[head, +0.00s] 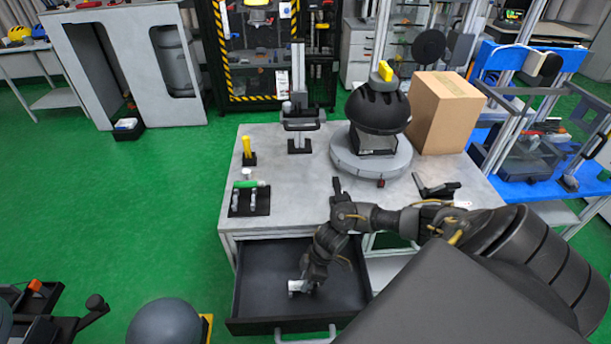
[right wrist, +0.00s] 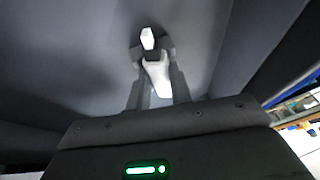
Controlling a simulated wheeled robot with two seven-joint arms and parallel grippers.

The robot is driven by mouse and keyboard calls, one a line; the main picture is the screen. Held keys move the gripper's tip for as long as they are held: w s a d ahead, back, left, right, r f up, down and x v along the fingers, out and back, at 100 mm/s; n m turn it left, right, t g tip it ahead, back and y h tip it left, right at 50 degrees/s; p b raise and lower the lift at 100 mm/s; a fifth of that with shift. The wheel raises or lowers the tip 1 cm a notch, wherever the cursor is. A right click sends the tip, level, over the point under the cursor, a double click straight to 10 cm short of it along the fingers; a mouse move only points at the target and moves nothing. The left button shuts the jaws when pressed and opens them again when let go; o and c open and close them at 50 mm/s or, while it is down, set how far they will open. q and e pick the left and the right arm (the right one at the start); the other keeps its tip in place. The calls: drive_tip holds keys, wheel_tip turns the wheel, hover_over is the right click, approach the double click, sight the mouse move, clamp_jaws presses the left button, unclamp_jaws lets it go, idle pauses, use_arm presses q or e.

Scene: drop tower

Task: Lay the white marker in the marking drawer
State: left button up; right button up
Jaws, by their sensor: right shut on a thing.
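The marking drawer (head: 262,272) is pulled open under the grey table and its dark floor looks bare. My right gripper (head: 302,285) reaches down inside the drawer and is shut on the white marker (head: 296,286). In the right wrist view the white marker (right wrist: 157,75) is held between the fingers of my right gripper (right wrist: 155,55), with dark drawer surfaces around it. I cannot tell whether the marker touches the drawer floor. My left gripper is not in view.
On the grey table (head: 300,215) stand a black holder (head: 248,203) with a green-and-white item on it, a yellow upright item (head: 247,147), a round device (head: 372,155) and a cardboard box (head: 443,112).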

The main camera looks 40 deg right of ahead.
drive_tip(key=o, duration=0.9)
drive_tip(key=shift+r, duration=0.1)
drive_tip(key=shift+r+p, duration=3.45)
drive_tip(key=shift+p, duration=0.45)
